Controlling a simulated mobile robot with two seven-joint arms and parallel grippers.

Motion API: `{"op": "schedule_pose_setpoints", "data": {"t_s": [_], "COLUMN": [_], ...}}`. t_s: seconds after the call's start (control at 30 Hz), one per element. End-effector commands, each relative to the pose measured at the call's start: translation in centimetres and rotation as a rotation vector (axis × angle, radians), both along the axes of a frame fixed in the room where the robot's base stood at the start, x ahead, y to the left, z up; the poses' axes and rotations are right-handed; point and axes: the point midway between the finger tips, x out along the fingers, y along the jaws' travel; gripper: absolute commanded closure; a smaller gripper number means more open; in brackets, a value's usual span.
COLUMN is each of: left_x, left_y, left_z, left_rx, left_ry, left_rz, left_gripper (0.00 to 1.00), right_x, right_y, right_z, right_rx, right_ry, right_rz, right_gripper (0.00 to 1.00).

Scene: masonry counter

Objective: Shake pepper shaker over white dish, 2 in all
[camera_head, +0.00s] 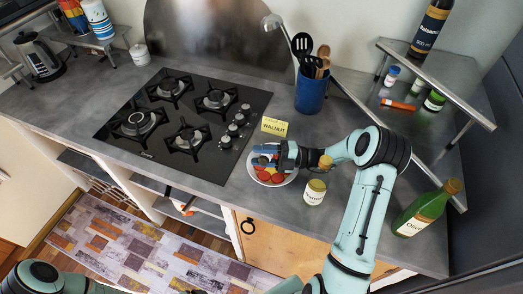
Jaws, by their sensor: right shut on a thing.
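The white dish (288,180) sits on the grey counter to the right of the hob, with red and yellowish food in it. My right gripper (265,157) is over the dish, coming in from the right, and covers part of it. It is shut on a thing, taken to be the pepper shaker. The fingers hide nearly all of it, so its tilt cannot be told. My left gripper is out of view; only part of my left arm shows at the bottom left.
A jar with a yellowish lid (314,193) stands close to the dish, beneath my right forearm. A green olive oil bottle (424,212) is at right. The black hob (185,120) lies left.

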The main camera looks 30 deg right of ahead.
Motion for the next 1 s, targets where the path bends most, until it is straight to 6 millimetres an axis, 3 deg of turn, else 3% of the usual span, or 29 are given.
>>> {"op": "schedule_pose_setpoints", "data": {"t_s": [0.27,0.57,0.87,1.0], "left_x": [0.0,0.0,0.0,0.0], "left_y": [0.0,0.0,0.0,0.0], "left_z": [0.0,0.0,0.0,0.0], "left_rx": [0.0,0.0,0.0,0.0], "left_ry": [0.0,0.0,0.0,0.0], "left_rz": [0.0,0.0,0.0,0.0], "left_gripper": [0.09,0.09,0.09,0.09], "right_x": [0.0,0.0,0.1,1.2], "right_y": [0.0,0.0,0.0,0.7], "right_z": [0.6,3.0,3.1,3.4], "right_rx": [-0.001,0.0,0.001,-0.002], "right_ry": [-0.002,-0.001,-0.001,-0.002], "right_rz": [0.0,0.0,0.001,0.012], "right_gripper": [0.89,0.89,0.89,0.89]}}
